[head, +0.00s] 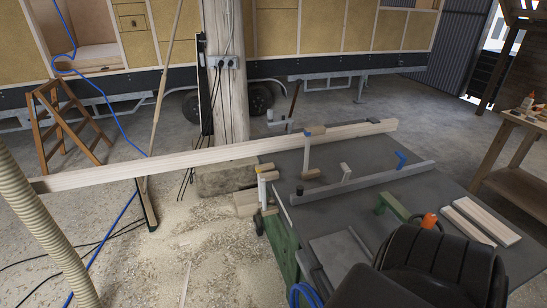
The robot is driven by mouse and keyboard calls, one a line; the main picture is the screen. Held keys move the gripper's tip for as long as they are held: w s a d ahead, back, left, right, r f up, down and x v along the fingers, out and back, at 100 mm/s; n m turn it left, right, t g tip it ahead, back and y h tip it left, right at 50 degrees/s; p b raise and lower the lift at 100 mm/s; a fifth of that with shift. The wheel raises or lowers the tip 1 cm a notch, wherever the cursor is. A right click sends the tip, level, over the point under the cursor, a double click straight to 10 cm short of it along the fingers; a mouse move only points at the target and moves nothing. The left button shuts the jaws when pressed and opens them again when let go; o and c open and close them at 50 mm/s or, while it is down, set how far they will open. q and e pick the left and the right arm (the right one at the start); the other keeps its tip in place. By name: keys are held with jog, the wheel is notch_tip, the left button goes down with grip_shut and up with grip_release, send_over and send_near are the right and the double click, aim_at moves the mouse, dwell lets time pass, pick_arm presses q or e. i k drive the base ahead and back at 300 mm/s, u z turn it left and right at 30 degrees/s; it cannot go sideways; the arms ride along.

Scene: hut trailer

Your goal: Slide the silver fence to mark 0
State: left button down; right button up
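The silver fence (365,181) appears to be the long grey bar lying across the dark grey table top (335,218). A small upright grey tab stands near its middle, and a dark knob (299,190) sits by its left end. A blue lever (401,158) stands just behind its right part. Mark 0 and any scale are too small to make out. Neither of my grippers can be made out in the head view.
A long timber beam (220,153) crosses behind the fence, past the table's left edge. Two pale boards (482,220), a green piece (393,205) and an orange part (429,220) are at right. A large black rounded shape covers the near right corner. A wooden post stands behind.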

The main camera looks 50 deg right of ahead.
aim_at(301, 196)
jog(key=i, duration=2.15)
jog(key=z, duration=0.45)
jog(key=i, duration=0.95)
jog(key=z, duration=2.3)
